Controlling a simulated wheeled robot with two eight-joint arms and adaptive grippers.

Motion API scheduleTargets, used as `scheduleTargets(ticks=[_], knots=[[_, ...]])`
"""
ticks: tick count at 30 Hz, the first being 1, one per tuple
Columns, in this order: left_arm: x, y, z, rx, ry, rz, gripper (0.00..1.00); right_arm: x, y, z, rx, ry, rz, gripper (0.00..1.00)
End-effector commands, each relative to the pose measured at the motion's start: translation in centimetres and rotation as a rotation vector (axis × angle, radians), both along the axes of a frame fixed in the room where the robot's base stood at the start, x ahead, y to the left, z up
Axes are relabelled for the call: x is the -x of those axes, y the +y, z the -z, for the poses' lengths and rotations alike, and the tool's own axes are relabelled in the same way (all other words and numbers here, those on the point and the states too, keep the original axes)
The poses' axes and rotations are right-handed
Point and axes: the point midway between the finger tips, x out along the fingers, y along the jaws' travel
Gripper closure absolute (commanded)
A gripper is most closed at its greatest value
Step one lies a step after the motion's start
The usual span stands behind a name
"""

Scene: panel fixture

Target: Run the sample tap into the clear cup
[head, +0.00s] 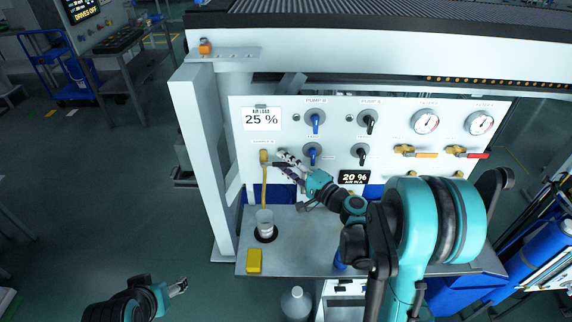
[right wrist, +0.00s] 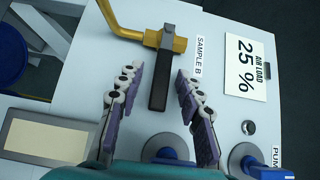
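The brass sample tap (head: 264,157) is on the left of the white panel, under a label reading SAMPLE B in the right wrist view. Its dark lever (right wrist: 160,75) lies between my right gripper's fingers there, with a gap on both sides. My right gripper (head: 284,162) is open beside the tap. A yellow spout (head: 264,187) runs down from the tap towards the clear cup (head: 265,224). The cup stands upright on the shelf over a dark round spot; I cannot tell what it holds. My left gripper (head: 180,287) is low at left, away from the panel; its opening is unclear.
A yellow block (head: 254,261) lies on the shelf (head: 300,238) in front of the cup. Blue and black knobs, gauges (head: 426,121) and red and orange handled valves fill the panel's right. A display (head: 262,119) reads 25 %. A white jug (head: 296,303) stands below.

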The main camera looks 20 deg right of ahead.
Motion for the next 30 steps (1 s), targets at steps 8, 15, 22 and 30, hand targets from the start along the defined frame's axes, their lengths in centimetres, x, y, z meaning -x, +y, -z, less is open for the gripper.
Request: scheduleTargets(ticks=[8, 15, 22, 30], knots=[[0.0, 0.0, 0.0, 0.0, 0.0, 0.0, 0.38, 0.0, 0.0, 0.0, 0.0, 0.0, 0.0, 1.0], [0.0, 0.0, -2.0, 0.0, 0.0, 0.0, 0.38, 0.0, 0.1, -1.2, 0.089, 0.025, -0.001, 1.0], [0.0, 0.0, -5.3, 0.0, 0.0, 0.0, 0.38, -0.1, 0.4, -2.7, 0.298, 0.086, -0.003, 1.0], [0.0, 0.0, -5.9, 0.0, 0.0, 0.0, 0.38, -0.1, 0.5, -2.6, 0.381, 0.11, -0.001, 1.0]])
